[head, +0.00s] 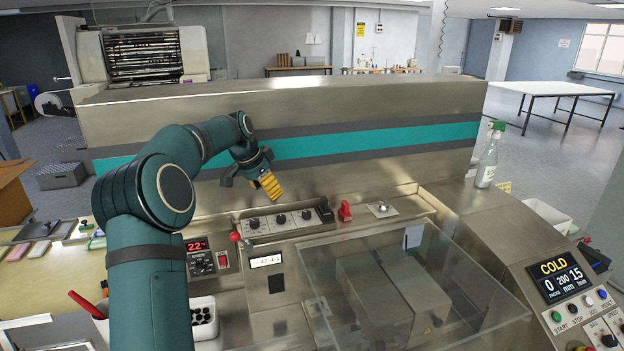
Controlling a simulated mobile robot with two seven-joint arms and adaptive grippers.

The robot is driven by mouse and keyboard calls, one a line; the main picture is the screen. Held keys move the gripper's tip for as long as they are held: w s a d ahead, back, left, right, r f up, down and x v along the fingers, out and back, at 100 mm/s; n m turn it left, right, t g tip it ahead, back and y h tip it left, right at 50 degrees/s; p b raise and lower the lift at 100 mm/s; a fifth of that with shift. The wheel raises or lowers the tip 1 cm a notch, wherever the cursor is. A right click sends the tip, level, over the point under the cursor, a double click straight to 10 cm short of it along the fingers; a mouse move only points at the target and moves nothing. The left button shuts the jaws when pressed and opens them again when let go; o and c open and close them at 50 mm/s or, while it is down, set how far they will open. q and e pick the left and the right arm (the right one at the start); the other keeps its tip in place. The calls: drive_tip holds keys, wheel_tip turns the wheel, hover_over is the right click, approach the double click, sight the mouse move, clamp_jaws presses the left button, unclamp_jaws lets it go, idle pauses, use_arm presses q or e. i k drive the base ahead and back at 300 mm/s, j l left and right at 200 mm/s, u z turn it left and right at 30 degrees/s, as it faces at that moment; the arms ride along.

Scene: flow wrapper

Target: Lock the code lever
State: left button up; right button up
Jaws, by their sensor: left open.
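A lever with a red ball knob (235,237) stands on the machine's deck beside a small white code display (266,261). It seems to be the code lever, but no label is readable, and I cannot tell whether it is locked. My left gripper (264,184) is open and empty, with yellow finger pads, in front of the machine's teal-striped panel. It is above and a little right of the red knob, apart from it. My right gripper is not in view.
Black knobs (281,219), a black lever (324,210) and a red lever (345,211) line the deck's back. A clear cover (440,290) spans the deck's right. A control panel (563,285) reads COLD. A spray bottle (488,157) stands behind it.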

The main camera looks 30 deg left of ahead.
sight(241, 240)
drive_tip(key=k, duration=1)
